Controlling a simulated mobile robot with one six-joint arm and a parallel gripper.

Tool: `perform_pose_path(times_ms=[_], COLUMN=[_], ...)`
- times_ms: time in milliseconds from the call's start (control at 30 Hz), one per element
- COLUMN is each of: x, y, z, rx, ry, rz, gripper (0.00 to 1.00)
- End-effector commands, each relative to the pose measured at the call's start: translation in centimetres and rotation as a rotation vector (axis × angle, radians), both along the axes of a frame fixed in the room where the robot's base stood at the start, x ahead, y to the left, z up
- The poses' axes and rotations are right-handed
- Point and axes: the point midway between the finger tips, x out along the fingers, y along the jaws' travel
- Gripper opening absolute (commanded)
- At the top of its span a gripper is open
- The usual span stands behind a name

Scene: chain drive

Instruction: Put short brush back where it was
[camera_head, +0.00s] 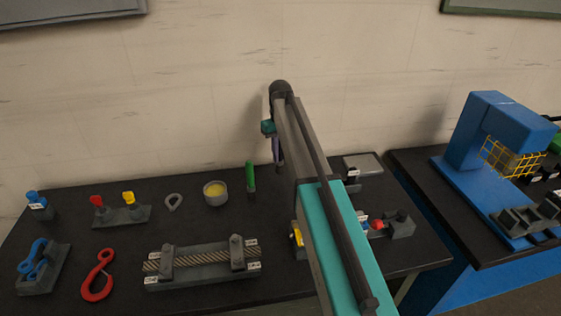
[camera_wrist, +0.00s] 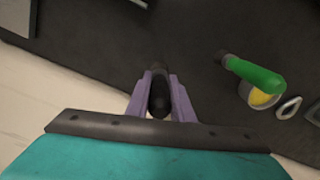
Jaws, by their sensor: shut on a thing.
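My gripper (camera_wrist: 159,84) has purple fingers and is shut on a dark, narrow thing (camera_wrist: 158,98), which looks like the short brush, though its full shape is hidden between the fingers. In the head view my gripper (camera_head: 277,158) points down above the back of the black table, close to the wall. A green-handled tool with a dark end (camera_head: 250,178) is just left of my gripper. It also shows in the wrist view (camera_wrist: 255,74), to the right of the fingers and apart from them.
A grey cup with yellow contents (camera_head: 215,193), a grey ring (camera_head: 173,202), a stand with red and yellow pieces (camera_head: 122,215) and a rope fixture (camera_head: 202,265) are to the left. My arm covers part of the right side. A blue machine (camera_head: 480,130) stands farther right.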

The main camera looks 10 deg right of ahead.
Motion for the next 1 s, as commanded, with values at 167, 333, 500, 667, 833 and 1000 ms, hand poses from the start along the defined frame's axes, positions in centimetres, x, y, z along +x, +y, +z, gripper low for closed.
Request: perform_pose_path(times_ms=[167,333,500,667,833,1000], x=[0.0,-0.1,-0.1,0.0,0.0,0.0], y=[0.0,0.0,0.1,0.1,0.1,0.1], z=[-0.2,-1.4,-3.1,-3.7,-3.7,-3.9], rx=[0.000,0.000,0.000,0.000,0.000,0.000], ry=[0.000,0.002,0.001,0.000,0.000,0.000], rz=[0.000,0.001,0.001,0.001,0.001,0.001], gripper=[0.00,0.00,0.00,0.00,0.00,0.00])
